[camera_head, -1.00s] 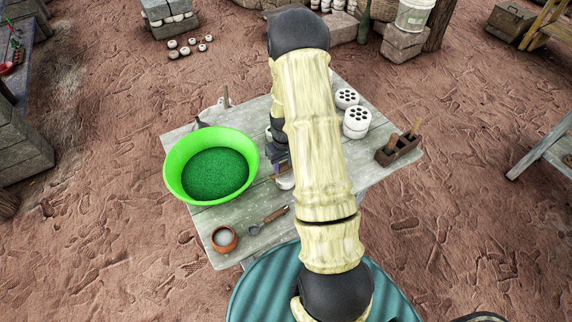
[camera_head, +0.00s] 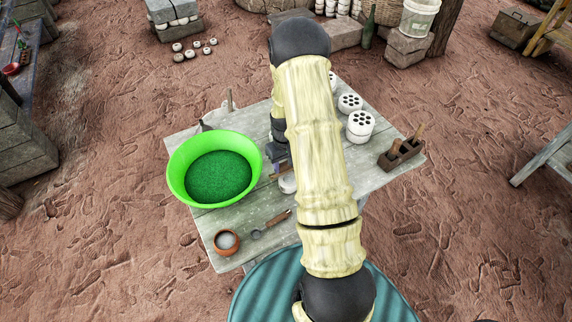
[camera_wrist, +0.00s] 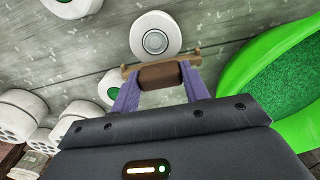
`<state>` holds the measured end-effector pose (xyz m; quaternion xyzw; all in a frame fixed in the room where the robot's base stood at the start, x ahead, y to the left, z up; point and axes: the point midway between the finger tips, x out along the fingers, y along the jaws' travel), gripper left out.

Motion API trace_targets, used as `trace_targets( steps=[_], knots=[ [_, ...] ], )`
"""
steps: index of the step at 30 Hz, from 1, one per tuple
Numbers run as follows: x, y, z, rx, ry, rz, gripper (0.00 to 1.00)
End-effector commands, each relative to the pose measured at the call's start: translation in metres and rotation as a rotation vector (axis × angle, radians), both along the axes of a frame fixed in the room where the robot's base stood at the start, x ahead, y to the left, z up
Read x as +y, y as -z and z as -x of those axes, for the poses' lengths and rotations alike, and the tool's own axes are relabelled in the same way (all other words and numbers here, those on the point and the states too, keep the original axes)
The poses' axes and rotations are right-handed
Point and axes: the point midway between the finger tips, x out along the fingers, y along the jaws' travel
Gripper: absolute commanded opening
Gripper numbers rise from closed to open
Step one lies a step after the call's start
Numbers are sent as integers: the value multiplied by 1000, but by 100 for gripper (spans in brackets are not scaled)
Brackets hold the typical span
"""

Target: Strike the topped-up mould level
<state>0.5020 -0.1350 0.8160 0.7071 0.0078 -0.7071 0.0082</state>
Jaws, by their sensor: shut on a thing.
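My gripper (camera_wrist: 160,88) is shut on the brown grip of a wooden striker (camera_wrist: 160,74), whose thin bar spans beyond both purple fingers. In the head view my gripper (camera_head: 282,160) is low over the table, right of the green basin, mostly hidden by my arm. A white round mould (camera_wrist: 112,86) with green fill is left of the striker, partly hidden by my left finger. Another white round piece (camera_wrist: 155,38) with a grey ringed centre lies just beyond the bar. I cannot tell whether the striker touches either. A white round piece (camera_head: 288,184) shows under my arm.
The green basin (camera_head: 178,160) of green grains stands close left of my gripper. A clay pot (camera_head: 226,241) and a wooden-handled scoop (camera_head: 271,224) lie in front. White perforated cylinders (camera_head: 360,126) and a wooden tool block (camera_head: 403,152) occupy the right side of the grey table (camera_head: 240,222).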

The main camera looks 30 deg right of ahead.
Motion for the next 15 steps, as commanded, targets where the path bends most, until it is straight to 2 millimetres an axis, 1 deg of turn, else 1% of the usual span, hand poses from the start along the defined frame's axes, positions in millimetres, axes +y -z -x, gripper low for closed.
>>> trace_targets(
  steps=[11,15],
  knots=[
    [0,0,-2,0,0,0,29],
    [0,-6,-2,0,0,0,29]
  ],
)
